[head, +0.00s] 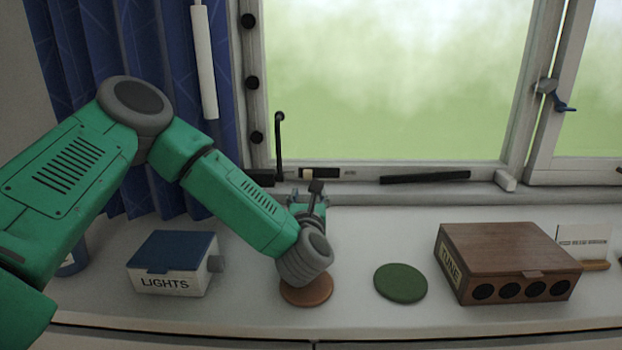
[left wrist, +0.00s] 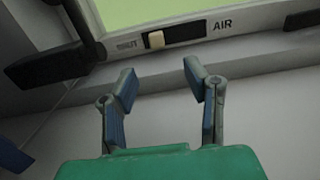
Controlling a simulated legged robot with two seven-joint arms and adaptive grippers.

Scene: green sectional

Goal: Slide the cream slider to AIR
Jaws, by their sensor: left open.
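The cream slider (head: 307,174) sits in a black slot (head: 328,174) on the window's bottom frame. In the left wrist view the cream slider (left wrist: 156,40) is at the left end of the black slot (left wrist: 182,34), beside the label SHUT (left wrist: 127,44). The label AIR (left wrist: 222,25) is past the slot's right end. My left gripper (head: 312,192) is just below and in front of the slot. In the left wrist view my left gripper (left wrist: 160,75) is open and empty, its fingers spread below the slot, apart from the slider. My right gripper is not in view.
A black upright handle (head: 279,145) stands left of the slot. A black bar (head: 425,177) lies along the frame to the right. On the sill are a LIGHTS box (head: 170,282), a brown disc (head: 307,292), a green disc (head: 400,283) and a wooden TUNE box (head: 508,250).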

